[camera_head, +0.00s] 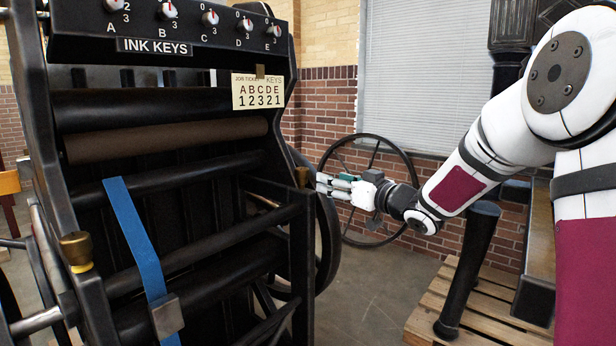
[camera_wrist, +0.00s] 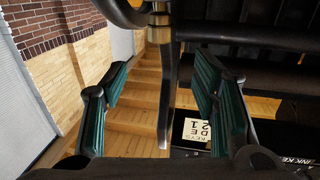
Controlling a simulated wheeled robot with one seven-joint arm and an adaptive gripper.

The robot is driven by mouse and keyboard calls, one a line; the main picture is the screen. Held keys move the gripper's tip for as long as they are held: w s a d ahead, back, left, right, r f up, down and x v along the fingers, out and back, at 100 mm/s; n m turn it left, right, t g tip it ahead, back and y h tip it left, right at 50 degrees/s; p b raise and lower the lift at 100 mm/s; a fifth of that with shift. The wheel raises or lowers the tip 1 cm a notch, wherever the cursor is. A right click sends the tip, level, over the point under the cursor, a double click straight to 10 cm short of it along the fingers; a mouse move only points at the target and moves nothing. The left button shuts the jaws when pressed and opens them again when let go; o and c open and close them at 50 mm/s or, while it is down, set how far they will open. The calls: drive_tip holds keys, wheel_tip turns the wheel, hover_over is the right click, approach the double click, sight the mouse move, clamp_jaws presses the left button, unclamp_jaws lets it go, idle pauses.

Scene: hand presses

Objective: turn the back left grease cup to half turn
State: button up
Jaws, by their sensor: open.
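A brass grease cup (camera_head: 301,176) sits on top of the press's right-hand frame post, and it also shows at the top middle of the wrist view (camera_wrist: 160,30). Another brass grease cup (camera_head: 76,250) with a yellow band under it sits on the left-hand frame. I cannot tell from the pictures which one counts as back left. My gripper (camera_head: 322,186) is just right of the right-hand cup.
The black press (camera_head: 170,200) fills the left, with ink keys (camera_head: 168,10) on top, a job card (camera_head: 258,91) and a blue strap (camera_head: 138,240). A large spoked wheel (camera_head: 326,170) stands behind my gripper. A wooden pallet (camera_head: 470,310) lies at lower right.

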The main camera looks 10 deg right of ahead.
sight(306, 171)
drive_tip(key=b+x, duration=0.2)
drive_tip(key=x, duration=0.9)
drive_tip(key=shift+w+a+f, duration=0.1)
drive_tip(key=shift+w, duration=0.15)
drive_tip(key=c, duration=1.2)
